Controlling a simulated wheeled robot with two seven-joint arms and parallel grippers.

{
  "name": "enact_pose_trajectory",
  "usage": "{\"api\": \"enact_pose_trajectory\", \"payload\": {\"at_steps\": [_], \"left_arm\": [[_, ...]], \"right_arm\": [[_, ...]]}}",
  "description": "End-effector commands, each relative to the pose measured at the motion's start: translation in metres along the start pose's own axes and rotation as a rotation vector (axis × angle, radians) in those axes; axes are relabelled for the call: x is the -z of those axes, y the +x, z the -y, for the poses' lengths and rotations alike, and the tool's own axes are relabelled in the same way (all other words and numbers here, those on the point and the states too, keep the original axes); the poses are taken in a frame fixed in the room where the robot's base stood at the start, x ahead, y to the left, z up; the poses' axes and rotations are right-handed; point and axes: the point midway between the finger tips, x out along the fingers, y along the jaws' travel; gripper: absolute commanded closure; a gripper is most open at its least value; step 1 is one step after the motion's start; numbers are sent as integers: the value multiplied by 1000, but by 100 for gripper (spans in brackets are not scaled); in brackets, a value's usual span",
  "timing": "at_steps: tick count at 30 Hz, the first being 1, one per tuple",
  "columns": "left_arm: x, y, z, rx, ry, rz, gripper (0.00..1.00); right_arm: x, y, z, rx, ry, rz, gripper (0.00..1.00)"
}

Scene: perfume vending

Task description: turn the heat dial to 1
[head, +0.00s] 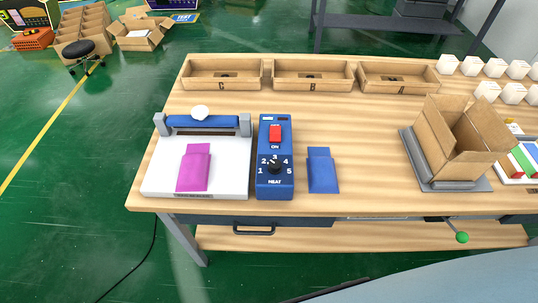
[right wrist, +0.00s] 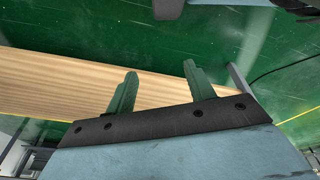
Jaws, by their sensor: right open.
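The heat dial (head: 274,168) is a small black knob on the lower part of a blue control box (head: 264,190), in the middle of the head view. White numbers 1 to 5 arc around it, with 1 at its left and 5 at its right. Its pointer is too small to read surely. A red switch (head: 275,133) marked ON sits above it. My right gripper (right wrist: 160,74) shows only in the right wrist view, open and empty, with the wooden table edge beyond its fingers. The dial is not in that view. My left gripper is not in view.
Left of the box stands a white sealer (head: 222,180) with a blue bar and a magenta pouch (head: 194,170). A blue pouch (head: 321,172) lies right of it. An open carton (head: 460,140) stands at right. Bins line the back. Bare table (head: 365,170) lies between.

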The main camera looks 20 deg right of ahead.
Motion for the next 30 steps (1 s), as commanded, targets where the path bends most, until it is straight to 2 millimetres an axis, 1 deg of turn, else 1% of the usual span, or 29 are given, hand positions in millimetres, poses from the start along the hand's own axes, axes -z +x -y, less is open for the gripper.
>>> {"api": "enact_pose_trajectory", "payload": {"at_steps": [1,2,3,5,6,8,9,11,12,14,16,18,20,21,24,27,30], "left_arm": [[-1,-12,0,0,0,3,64],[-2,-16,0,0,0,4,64],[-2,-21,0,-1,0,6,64],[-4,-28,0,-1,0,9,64],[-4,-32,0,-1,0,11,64],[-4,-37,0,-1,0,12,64],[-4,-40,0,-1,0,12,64],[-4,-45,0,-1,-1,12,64],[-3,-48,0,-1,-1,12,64],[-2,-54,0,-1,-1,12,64],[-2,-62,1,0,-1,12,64],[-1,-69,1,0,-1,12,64],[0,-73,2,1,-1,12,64],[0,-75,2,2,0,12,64],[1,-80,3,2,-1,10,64],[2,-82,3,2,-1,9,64],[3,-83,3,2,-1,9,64]], "right_arm": [[30,-23,-7,-10,-3,-42,47],[46,-34,-10,-14,-3,-63,47],[67,-49,-14,-21,-4,-91,47],[94,-73,-17,-28,-2,-130,47],[112,-88,-19,-33,-3,-155,47],[134,-112,-22,-40,-2,-190,47],[147,-127,-23,-43,-1,-211,47],[165,-150,-25,-48,0,-242,47],[177,-165,-26,-52,1,-265,47],[196,-190,-28,-56,0,-314,47],[224,-225,-32,-60,-11,-416,47],[256,-260,-34,-42,-38,-568,47],[274,-280,-31,-11,-56,-667,47],[283,-294,-28,15,-69,-727,47],[300,-323,-18,86,-104,-846,47],[308,-342,-8,148,-130,-920,47],[312,-351,-3,181,-142,-953,47]]}}
